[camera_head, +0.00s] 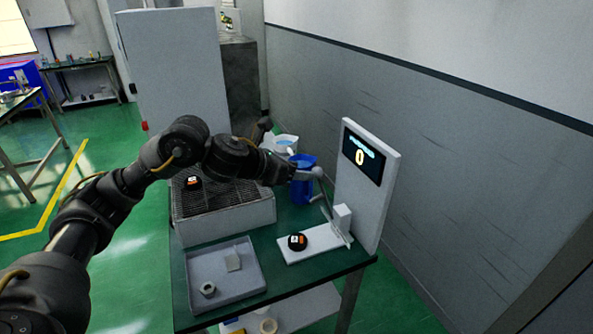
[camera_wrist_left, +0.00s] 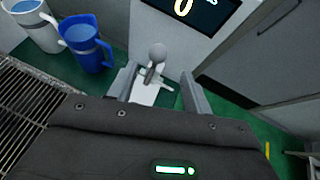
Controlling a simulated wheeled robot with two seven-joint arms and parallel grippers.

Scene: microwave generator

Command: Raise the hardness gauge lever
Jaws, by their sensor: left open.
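The hardness gauge (camera_head: 382,205) is a white upright panel with a dark display reading 0, standing at the right end of the green table. Its lever (camera_head: 326,203) is a thin grey rod with a round knob (camera_wrist_left: 157,52) at its upper end. A black puck with an orange and white label (camera_head: 297,241) lies on the gauge's white base. My left gripper (camera_wrist_left: 158,72) is open. In the left wrist view its two fingers lie on either side of the knob; contact is not visible. In the head view my left arm reaches in over the table. My right gripper is not in view.
A wire-topped grey box (camera_head: 222,222) with another dark puck stands left of the gauge. A grey tray (camera_head: 222,296) with small parts lies at the front. A blue jug (camera_wrist_left: 88,48) and a white jug (camera_wrist_left: 35,25) stand behind. A grey wall closes the right side.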

